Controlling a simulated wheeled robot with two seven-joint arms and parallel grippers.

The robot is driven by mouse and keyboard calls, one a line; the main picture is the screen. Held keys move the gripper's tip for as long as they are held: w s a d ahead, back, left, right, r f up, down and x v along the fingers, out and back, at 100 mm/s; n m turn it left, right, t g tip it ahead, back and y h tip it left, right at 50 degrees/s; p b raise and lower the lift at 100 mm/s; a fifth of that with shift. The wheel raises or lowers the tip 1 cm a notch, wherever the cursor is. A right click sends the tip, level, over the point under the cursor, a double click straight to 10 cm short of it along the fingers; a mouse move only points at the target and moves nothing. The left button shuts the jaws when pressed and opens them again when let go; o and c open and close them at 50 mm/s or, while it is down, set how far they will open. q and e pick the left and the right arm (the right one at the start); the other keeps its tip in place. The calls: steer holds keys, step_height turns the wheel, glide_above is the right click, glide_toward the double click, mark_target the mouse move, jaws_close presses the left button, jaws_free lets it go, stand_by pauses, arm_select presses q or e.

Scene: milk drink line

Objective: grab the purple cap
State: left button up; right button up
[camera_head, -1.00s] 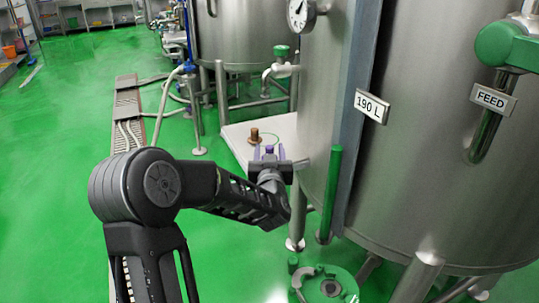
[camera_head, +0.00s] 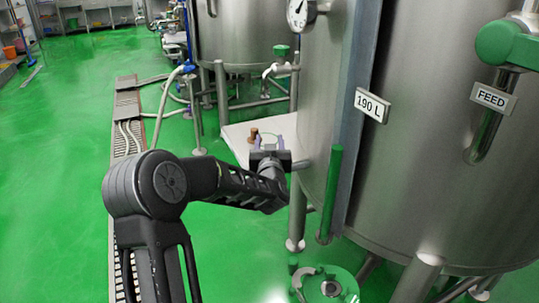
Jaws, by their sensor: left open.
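My left gripper (camera_head: 270,141) is open over the white platform (camera_head: 236,148) beside the big tank, its fingers pointing away from me. The purple cap cannot be made out clearly now; my gripper covers the spot where it showed earlier. Faint purple tints show along the gripper's fingers. I cannot tell whether the cap lies between them. My right gripper is not in view.
A brown piece (camera_head: 254,134) stands on the platform just left of my gripper. The large steel tank (camera_head: 430,140) stands close on the right, with a green upright bar (camera_head: 332,185). Green floor (camera_head: 70,170) is clear on the left.

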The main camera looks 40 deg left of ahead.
arm_select(q)
steer(key=shift+c, duration=0.5)
jaws_close()
stand_by(0.3)
